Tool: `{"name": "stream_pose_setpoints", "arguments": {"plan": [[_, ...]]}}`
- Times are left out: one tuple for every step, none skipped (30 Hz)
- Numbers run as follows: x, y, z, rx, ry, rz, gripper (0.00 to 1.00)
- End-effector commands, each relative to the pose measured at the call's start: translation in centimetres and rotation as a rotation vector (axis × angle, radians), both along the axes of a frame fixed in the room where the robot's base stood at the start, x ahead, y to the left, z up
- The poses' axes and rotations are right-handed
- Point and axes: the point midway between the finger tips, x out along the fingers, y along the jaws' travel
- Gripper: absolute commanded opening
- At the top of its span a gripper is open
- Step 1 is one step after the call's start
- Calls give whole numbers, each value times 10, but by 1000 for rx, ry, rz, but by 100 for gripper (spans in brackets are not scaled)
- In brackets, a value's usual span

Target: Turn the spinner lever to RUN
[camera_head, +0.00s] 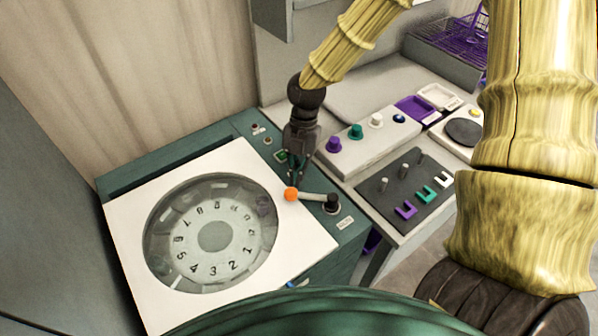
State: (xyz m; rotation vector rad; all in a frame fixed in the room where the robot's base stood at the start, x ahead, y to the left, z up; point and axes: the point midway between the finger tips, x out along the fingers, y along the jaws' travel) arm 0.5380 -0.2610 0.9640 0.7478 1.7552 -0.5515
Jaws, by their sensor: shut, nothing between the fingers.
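The spinner (118,226) is a teal cabinet with a white top and a round clear window over a numbered disc (214,236). Its lever (316,197) has a dark pivot at the right and an orange knob (291,194) at the left end. The lever points left, toward the white top. A small label (345,223) sits beside the pivot; its text is too small to read. My gripper (294,183) is shut and empty, pointing down right at the orange knob. Whether it touches the knob I cannot tell.
A panel with purple, teal and white knobs (376,120) stands to the right. In front of it a dark board (405,186) holds upright pegs and coloured clips. Small buttons (268,141) lie behind my gripper. My arm covers the right side.

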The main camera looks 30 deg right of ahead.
Motion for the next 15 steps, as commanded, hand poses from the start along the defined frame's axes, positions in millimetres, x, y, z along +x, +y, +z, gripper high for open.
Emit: {"name": "stream_pose_setpoints", "arguments": {"plan": [[0,1,1,1,1,9,0],[0,1,0,1,1,13,0],[0,2,0,0,0,17,0],[0,2,1,-1,1,21,0],[0,3,1,0,0,25,0],[0,3,1,0,0,30,0],[0,3,1,0,0,36,0],[0,4,1,0,0,41,0],[-1,5,1,0,0,49,0],[-1,6,1,0,0,58,0],[-1,6,1,0,0,67,0],[-1,8,1,1,1,81,0],[-2,9,1,2,1,93,0],[-2,11,1,2,1,106,0],[-3,12,2,1,2,127,0]]}}
